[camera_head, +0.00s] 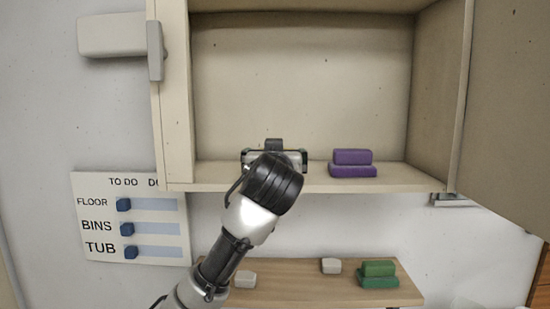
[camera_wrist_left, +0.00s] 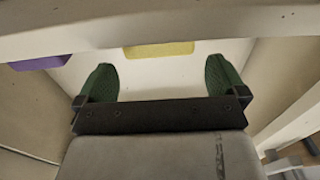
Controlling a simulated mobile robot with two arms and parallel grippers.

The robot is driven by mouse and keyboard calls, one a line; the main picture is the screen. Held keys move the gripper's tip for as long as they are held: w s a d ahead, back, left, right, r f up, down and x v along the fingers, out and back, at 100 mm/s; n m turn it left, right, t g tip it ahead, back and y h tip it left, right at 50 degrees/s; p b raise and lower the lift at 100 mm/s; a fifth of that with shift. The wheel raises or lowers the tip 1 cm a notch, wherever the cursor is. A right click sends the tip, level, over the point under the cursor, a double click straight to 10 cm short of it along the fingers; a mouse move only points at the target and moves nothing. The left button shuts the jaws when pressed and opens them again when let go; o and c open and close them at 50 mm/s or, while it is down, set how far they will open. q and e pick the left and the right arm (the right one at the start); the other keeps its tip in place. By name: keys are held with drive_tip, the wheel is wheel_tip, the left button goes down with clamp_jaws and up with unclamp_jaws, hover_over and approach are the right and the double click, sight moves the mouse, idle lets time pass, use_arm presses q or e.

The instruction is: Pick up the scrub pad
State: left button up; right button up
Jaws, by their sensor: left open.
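My left gripper (camera_head: 274,153) reaches into the open wall cabinet at its front edge, its fingers hidden behind my wrist in the head view. In the left wrist view my left gripper (camera_wrist_left: 160,68) is open, with two green fingers wide apart and nothing between them. A yellow block (camera_wrist_left: 159,48), possibly the scrub pad, lies beyond the fingertips, roughly in line with the gap and apart from them. It is partly cut off by a pale edge and hidden in the head view. A purple stack of two blocks (camera_head: 352,165) sits to the right of the gripper; purple also shows in the wrist view (camera_wrist_left: 40,62).
The cabinet floor (camera_head: 400,178) and side walls bound the space; its door (camera_head: 510,110) stands open at right. Below, a wooden shelf (camera_head: 305,283) holds green blocks (camera_head: 378,274) and two whitish blocks (camera_head: 331,265). A labelled board (camera_head: 130,180) hangs at left.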

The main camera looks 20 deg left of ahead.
use_arm(q)
drive_tip(key=p+x, duration=0.2)
drive_tip(key=x, duration=0.2)
drive_tip(key=shift+w+p, duration=0.3)
drive_tip(key=shift+p, duration=0.1)
drive_tip(key=shift+w+a, duration=0.1)
drive_tip(key=shift+w, duration=0.3)
drive_tip(key=shift+s, duration=0.1)
drive_tip(key=c, duration=0.9)
